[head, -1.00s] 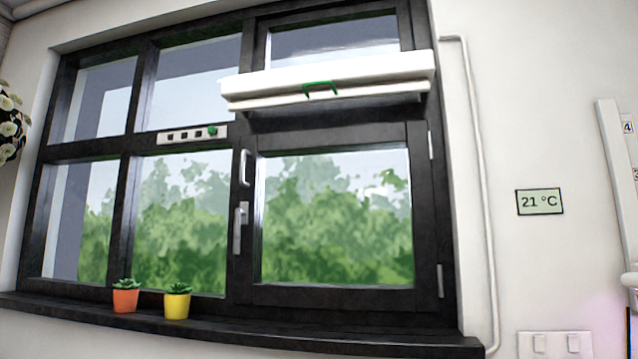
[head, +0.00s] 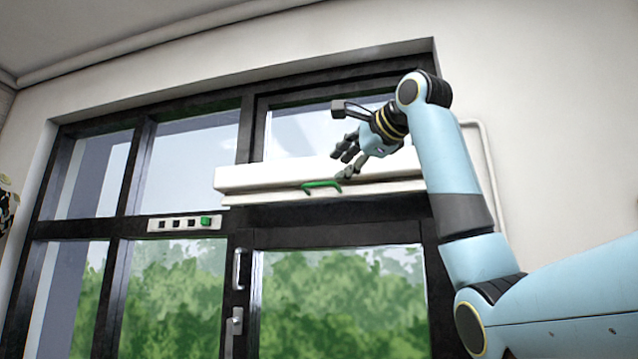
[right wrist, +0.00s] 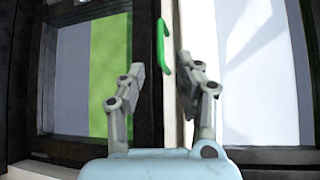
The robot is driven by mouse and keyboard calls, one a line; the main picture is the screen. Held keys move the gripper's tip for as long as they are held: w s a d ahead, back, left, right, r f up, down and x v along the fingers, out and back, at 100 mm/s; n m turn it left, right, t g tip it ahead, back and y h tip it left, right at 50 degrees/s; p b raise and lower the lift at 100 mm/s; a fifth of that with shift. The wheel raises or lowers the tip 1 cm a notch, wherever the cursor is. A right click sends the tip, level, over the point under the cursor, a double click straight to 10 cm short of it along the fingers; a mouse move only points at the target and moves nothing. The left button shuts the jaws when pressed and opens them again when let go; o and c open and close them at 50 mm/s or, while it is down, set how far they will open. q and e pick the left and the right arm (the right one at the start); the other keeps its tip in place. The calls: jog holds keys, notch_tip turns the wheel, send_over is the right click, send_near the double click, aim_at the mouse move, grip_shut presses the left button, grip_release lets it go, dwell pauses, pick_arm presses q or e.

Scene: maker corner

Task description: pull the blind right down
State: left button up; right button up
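The blind is rolled up in a long white housing (head: 265,178) across the upper right part of the window. A green pull handle (head: 321,185) sits on its front lower edge. My right gripper (head: 348,160) is raised in front of the housing, just above and right of the handle in the picture. In the right wrist view, its two fingers (right wrist: 161,72) are spread and empty. The green handle (right wrist: 165,47) lies ahead, between and beyond the fingertips, and no contact shows. My left gripper is not in view.
The dark window frame (head: 240,140) surrounds the panes. A white strip with a green button (head: 185,223) is on the frame left of the blind. Window handles (head: 236,320) stand out below the blind. A white pipe (head: 485,160) runs down the wall at right.

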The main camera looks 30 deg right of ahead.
aim_at(320, 183)
jog(key=w+p, duration=0.1)
jog(key=w, duration=0.2)
jog(key=w+f+p, duration=0.1)
jog(key=w+p, duration=0.1)
jog(key=w, duration=0.2)
jog(key=w+p, duration=0.1)
jog(key=w, duration=0.2)
jog(key=shift+w+d+f, duration=0.25)
jog(key=shift+d, duration=0.05)
jog(key=shift+c, duration=0.2)
grip_shut()
